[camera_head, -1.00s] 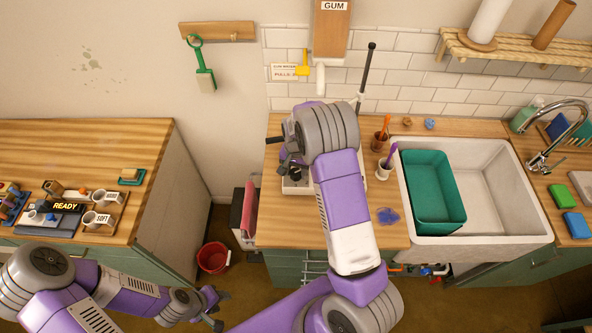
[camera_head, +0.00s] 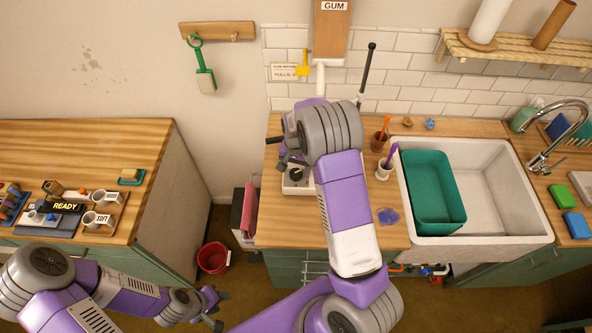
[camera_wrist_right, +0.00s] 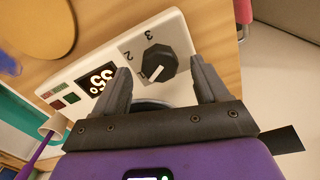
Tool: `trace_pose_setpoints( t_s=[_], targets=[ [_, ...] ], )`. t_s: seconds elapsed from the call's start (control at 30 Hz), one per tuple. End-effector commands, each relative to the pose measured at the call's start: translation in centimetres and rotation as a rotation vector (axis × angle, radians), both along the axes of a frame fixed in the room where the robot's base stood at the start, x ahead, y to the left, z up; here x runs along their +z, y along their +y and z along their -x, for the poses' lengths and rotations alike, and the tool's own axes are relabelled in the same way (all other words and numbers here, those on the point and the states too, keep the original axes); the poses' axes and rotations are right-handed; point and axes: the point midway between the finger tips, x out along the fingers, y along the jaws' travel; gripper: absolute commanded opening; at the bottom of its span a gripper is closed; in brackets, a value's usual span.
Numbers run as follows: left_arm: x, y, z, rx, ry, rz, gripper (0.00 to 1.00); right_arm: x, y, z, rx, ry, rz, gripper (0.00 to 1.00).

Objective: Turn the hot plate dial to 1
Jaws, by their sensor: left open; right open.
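The hot plate (camera_head: 297,188) stands on the wooden counter, mostly hidden under my right arm in the head view. In the right wrist view its white panel (camera_wrist_right: 68,78) carries a black round dial (camera_wrist_right: 158,60) with a white mark, and the numbers 3 and 2 beside it. My right gripper (camera_wrist_right: 160,76) is open, one finger on each side of the dial, with gaps between. In the head view my left gripper (camera_head: 216,308) is open and empty over the floor.
Right of the hot plate stand small cups with purple (camera_head: 385,170) and orange tools, then a green tub (camera_head: 430,190) in the sink. A red bucket (camera_head: 213,257) is on the floor.

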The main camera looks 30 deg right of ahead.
Motion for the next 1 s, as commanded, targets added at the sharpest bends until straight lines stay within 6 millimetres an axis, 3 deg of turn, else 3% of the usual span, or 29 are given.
trace_pose_setpoints(
  t_s=[0.2, 0.37, 1.0],
  targets=[
    [-0.1, 0.0, 0.0, 0.000, 0.000, 0.000, 0.43, 3.8, 0.0, -0.1, 0.001, -0.004, 0.000, 0.73],
    [-0.2, 0.0, 0.0, 0.000, 0.000, 0.000, 0.43, 5.5, 0.0, 0.0, 0.000, -0.001, 0.000, 0.73],
    [-0.2, 0.0, 0.0, 0.000, 0.000, 0.000, 0.43, 5.8, 0.0, 0.0, 0.000, 0.001, 0.000, 0.73]
  ],
)
